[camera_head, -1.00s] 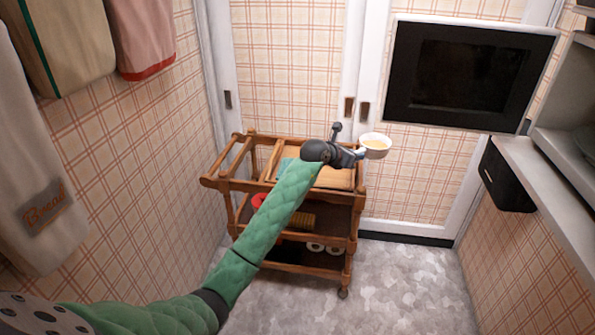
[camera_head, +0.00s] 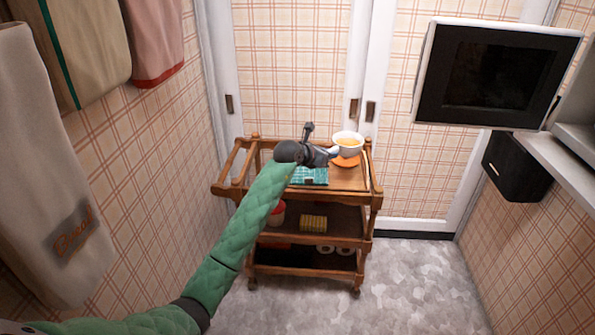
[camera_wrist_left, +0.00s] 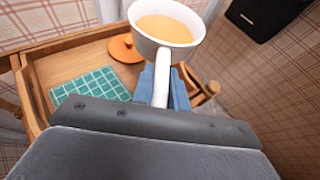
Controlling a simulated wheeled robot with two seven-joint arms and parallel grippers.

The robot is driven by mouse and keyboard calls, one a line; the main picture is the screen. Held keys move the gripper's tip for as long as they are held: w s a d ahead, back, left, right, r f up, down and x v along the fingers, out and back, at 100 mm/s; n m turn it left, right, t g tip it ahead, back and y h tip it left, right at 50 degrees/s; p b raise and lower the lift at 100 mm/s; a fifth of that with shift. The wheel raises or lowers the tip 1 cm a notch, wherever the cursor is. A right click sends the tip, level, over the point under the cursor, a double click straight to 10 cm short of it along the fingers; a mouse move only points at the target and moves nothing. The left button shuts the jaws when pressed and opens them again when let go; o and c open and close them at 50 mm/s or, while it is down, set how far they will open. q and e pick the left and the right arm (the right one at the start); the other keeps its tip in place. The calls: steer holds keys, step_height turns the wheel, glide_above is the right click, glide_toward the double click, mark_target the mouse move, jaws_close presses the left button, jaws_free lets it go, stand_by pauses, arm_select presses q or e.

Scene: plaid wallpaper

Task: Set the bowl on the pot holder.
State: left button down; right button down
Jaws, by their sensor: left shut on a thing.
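The white bowl (camera_head: 347,142) holds a yellowish-orange liquid and has a white handle. My left gripper (camera_head: 328,155) is shut on that handle. In the left wrist view the bowl (camera_wrist_left: 166,25) is upright or nearly so, with blue fingers (camera_wrist_left: 162,88) on either side of the handle. The bowl is held above the right part of the cart top. A teal checked square (camera_head: 312,176), which looks like the pot holder, lies flat on the cart top, left of the bowl; it also shows in the left wrist view (camera_wrist_left: 90,90). My right gripper is out of view.
A round orange thing (camera_head: 346,161) lies on the wooden cart (camera_head: 350,182) under or just behind the bowl. Lower shelves hold a yellow item (camera_head: 313,223) and white rolls. Towels (camera_head: 40,150) hang at left; a dark-fronted appliance (camera_head: 497,78) is at right.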

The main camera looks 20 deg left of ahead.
arm_select(q)
steer(key=a+f, duration=0.2)
steer(key=a, duration=0.1)
steer(key=a+f, duration=0.2)
steer(key=a, duration=0.2)
steer(key=w+a+f, duration=0.1)
steer(key=a+f, duration=0.1)
steer(key=a, duration=0.2)
steer(key=shift+f, duration=0.3)
steer(key=shift+a+f, duration=0.15)
steer(key=shift+f, duration=1.9)
steer(key=shift+f, duration=0.1)
steer(key=c, duration=1.4)
jaws_free()
steer(key=v, duration=1.1)
steer(key=shift+s+a+r, duration=0.15)
steer(key=shift+s+r, duration=0.15)
steer(key=shift+s, duration=0.1)
